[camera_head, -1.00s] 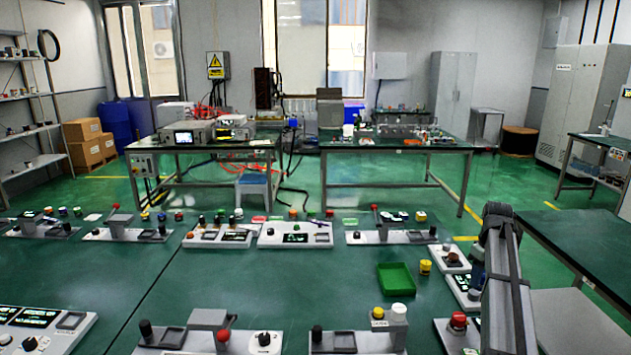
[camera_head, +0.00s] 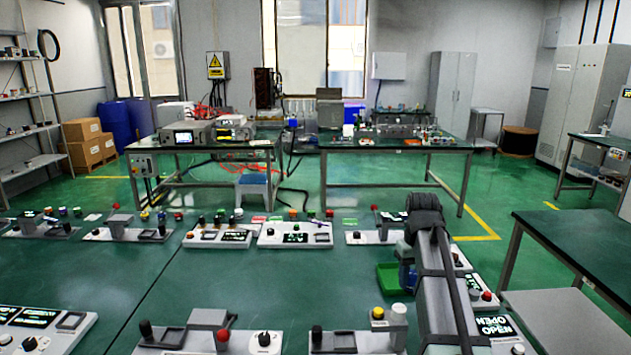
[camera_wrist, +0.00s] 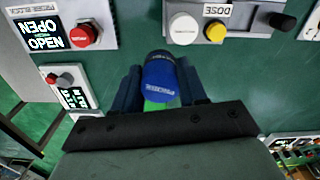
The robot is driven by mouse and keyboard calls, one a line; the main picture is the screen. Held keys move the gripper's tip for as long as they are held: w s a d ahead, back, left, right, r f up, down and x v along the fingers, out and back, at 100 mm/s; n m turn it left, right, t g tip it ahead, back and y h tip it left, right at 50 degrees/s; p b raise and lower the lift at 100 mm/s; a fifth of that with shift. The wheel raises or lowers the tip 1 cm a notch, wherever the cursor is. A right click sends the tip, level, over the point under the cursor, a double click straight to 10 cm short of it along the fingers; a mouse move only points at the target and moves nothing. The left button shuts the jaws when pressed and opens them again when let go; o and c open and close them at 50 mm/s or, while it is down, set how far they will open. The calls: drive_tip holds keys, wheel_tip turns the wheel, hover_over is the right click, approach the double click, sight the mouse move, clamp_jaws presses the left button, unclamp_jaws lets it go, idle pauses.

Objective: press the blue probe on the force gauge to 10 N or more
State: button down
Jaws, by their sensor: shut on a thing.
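The blue probe (camera_wrist: 161,77) has a round blue top with white lettering and shows in the wrist view. My gripper (camera_wrist: 160,92) is shut on it, with one dark finger on each side. In the head view my gripper (camera_head: 407,277) is over the right part of the green bench, mostly hidden by my own arm. The probe's lower end is hidden in the wrist view. I cannot tell which device is the force gauge.
A panel with an OPEN display (camera_wrist: 43,34) and a red button (camera_wrist: 83,35) is beside the gripper. A DOSE panel (camera_wrist: 238,14) has white and yellow knobs. A green tray (camera_head: 388,276) is partly hidden behind my arm. Several other panels stand around.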

drive_tip(key=a+r+n, duration=0.1)
drive_tip(key=a, duration=0.7)
drive_tip(key=shift+r, duration=0.2)
drive_tip(key=shift+w, duration=0.1)
idle(0.8)
